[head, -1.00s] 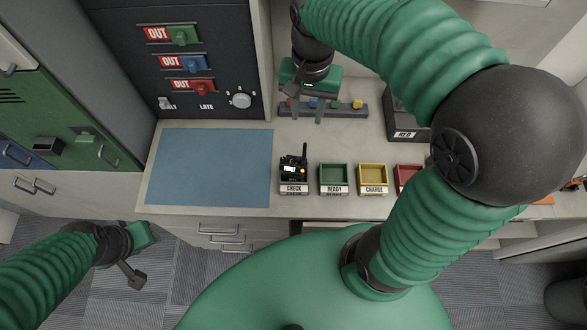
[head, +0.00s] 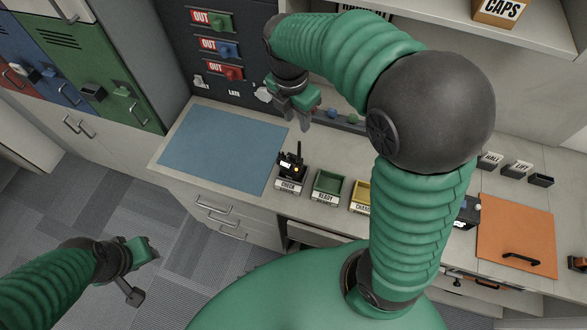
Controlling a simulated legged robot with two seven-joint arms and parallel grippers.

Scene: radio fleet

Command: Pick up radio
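The radio (head: 291,166) is small and black with a lit screen and a short antenna. It stands upright in the holder labelled CHECK (head: 288,186) on the counter. My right gripper (head: 293,121) is above the counter, behind the radio in the view and apart from it. Its two dark fingers point down, spread and empty. My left gripper (head: 152,255) hangs low at the left, over the floor and far from the radio. Its fingers are too small and turned away to tell their opening.
A blue mat (head: 222,150) lies left of the radio. The green READY tray (head: 328,184) and yellow CHARGE tray (head: 360,195) stand to its right; my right arm hides things beyond them. A dark OUT panel (head: 210,60) stands behind.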

